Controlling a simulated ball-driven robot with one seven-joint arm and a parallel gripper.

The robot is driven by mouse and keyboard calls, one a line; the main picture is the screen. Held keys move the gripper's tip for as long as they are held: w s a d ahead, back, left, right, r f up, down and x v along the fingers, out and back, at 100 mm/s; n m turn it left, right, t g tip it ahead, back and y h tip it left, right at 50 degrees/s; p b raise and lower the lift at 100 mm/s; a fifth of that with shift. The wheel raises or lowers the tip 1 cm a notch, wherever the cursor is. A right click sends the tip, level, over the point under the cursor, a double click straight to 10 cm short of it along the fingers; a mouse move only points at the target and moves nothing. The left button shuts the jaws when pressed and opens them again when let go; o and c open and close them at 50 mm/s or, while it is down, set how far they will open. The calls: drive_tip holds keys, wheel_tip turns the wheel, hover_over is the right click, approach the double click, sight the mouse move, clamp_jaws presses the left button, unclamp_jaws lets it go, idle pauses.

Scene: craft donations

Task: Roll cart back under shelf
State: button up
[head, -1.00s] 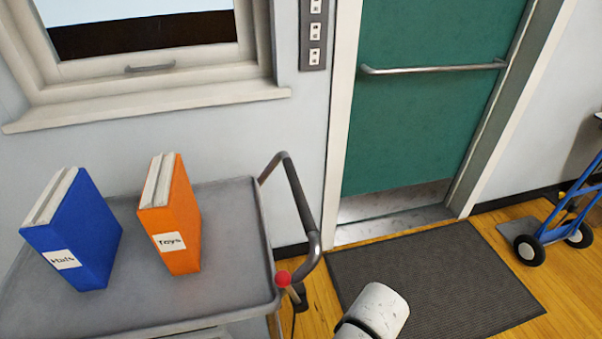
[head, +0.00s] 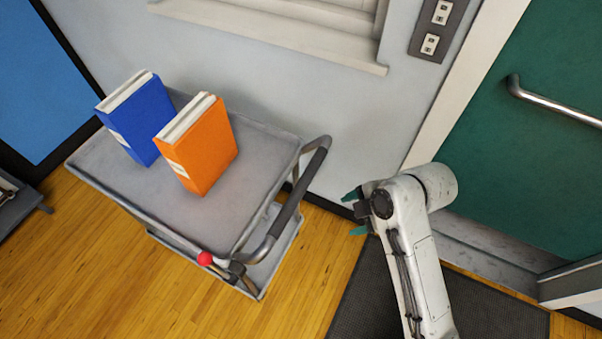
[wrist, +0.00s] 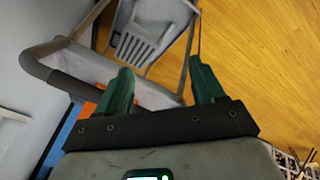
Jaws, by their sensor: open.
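The grey cart (head: 110,165) stands below the window against the wall. A blue binder (head: 137,120) and an orange binder (head: 210,150) stand upright on its top. Its push handle (head: 290,205) with a dark grip is at the right end, and a red knob (head: 205,258) sits at the near corner. My gripper (head: 352,212) is open and empty, to the right of the handle and apart from it. In the wrist view my gripper's green fingers (wrist: 160,88) point toward the cart, with the handle (wrist: 52,68) beyond them at the left. No shelf is clearly visible.
The green door (head: 520,160) with a metal bar is at the right, with a dark mat (head: 360,300) before it. Open wooden floor (head: 190,310) lies in front of the cart. A grey surface (head: 18,215) shows at the far left.

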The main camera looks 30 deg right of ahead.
sight(312, 173)
drive_tip(key=w+r+n+t+y+p, duration=0.1)
drive_tip(key=w+r+n+t+p, duration=0.1)
drive_tip(key=w+r+n+p, duration=0.6)
drive_tip(key=shift+n, duration=0.6)
drive_tip(key=b+x, duration=0.5)
drive_tip(key=b, duration=0.1)
drive_tip(key=b+x, duration=0.4)
drive_tip(key=b, duration=0.1)
drive_tip(key=shift+w+a+f+b, duration=0.1)
drive_tip(key=shift+w+a+b, duration=0.25)
drive_tip(key=shift+w, duration=0.05)
drive_tip(key=shift+w+a+f+b, duration=0.25)
drive_tip(key=shift+w+f+b, duration=0.15)
drive_tip(key=shift+f, duration=0.1)
drive_tip(key=shift+c, duration=0.5)
clamp_jaws()
